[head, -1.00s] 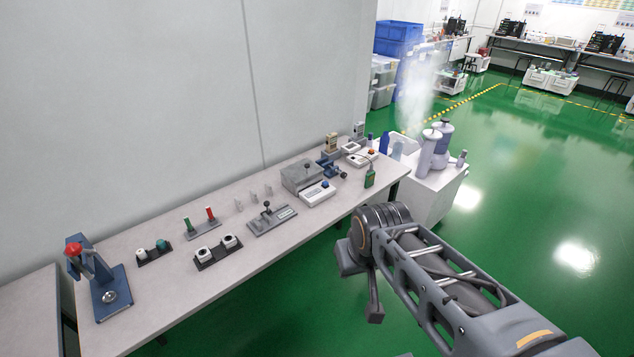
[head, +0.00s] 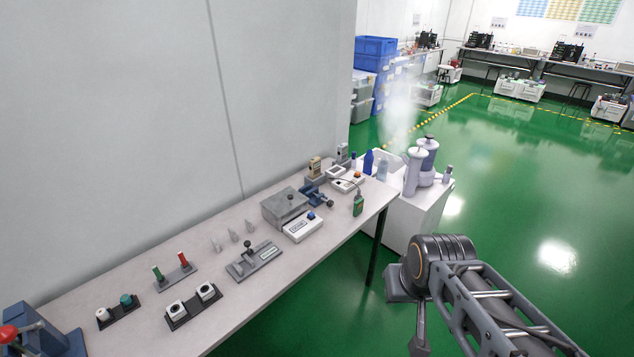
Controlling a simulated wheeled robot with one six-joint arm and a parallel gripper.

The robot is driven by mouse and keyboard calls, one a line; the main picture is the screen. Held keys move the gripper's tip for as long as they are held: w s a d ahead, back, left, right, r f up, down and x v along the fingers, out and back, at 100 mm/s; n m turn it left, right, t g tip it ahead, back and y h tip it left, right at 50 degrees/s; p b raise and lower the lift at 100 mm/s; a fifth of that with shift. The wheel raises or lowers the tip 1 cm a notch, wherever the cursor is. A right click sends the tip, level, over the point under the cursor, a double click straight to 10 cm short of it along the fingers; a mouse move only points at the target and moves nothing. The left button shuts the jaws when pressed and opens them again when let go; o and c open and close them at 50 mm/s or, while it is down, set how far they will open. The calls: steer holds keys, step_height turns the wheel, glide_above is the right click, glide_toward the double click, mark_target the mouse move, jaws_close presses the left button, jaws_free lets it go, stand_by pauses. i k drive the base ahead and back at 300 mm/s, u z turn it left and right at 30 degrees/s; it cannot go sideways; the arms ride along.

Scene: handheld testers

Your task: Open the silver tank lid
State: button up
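A silver-grey metal box-like tank (head: 285,208) stands on the long bench, towards its far half. Its flat top lid (head: 285,196) looks closed, with a small dark knob on it. My gripper (head: 412,315) hangs off the bench's right edge, over the green floor, well apart from the tank. Only its side shows, one finger pointing down, and nothing is seen in it. Whether its fingers are apart is hidden by the angle.
A white control box (head: 302,228) with a blue knob sits in front of the tank. A lever plate (head: 255,262), green bottle (head: 358,205) and blue clamp (head: 318,195) stand near. Green floor is clear at right.

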mark_target(283, 202)
steer(key=z, duration=0.05)
steer(key=i, duration=0.8)
steer(key=u, duration=0.85)
steer(key=i, duration=0.45)
steer(key=u, duration=0.5)
